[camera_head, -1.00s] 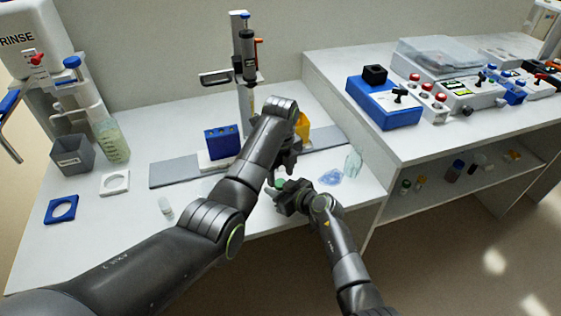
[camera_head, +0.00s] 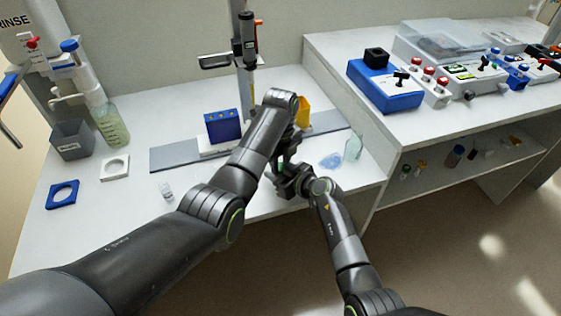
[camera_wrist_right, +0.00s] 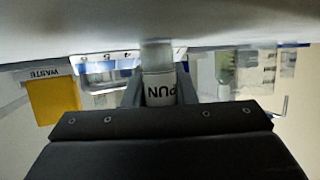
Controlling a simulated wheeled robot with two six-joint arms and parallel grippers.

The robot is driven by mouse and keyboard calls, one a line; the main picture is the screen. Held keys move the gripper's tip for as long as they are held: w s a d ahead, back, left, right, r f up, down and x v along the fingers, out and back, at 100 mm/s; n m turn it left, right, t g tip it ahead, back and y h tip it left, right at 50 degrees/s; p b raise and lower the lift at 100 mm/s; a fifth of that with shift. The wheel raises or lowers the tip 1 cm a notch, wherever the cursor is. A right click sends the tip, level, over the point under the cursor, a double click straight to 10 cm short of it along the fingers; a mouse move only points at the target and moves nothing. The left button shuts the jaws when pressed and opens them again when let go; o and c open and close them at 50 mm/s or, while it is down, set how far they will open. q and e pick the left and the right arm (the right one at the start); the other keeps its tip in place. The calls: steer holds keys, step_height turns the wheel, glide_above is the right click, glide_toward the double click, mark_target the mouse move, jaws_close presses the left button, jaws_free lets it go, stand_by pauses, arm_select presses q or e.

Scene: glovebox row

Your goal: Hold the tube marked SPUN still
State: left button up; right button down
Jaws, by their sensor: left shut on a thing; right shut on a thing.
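My right gripper (camera_head: 284,180) is shut on a small tube. In the right wrist view the tube (camera_wrist_right: 159,88) stands between the fingers, with a white label of which only some letters, about "UN", show. Its upper part looks clear and runs up to a pale blurred band. My left gripper (camera_head: 286,158) is close above my right gripper, largely hidden by its own arm. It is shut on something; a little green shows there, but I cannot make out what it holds.
A blue rack (camera_head: 222,127) stands on a grey strip behind my arms. An orange waste bin (camera_head: 303,113) is behind my left wrist. A clear bottle (camera_head: 353,147) and a bluish patch (camera_head: 331,161) lie to the right. A small vial (camera_head: 167,191) is at the front left.

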arm_select(q)
steer(key=n, duration=0.3)
jaws_close()
steer(key=o, duration=1.1)
jaws_free()
steer(key=shift+r, duration=2.3)
steer(key=shift+c, duration=0.3)
step_height(320, 180, up, 3)
steer(key=m, duration=0.2)
steer(key=shift+m, duration=0.4)
steer(key=shift+f, duration=3.8)
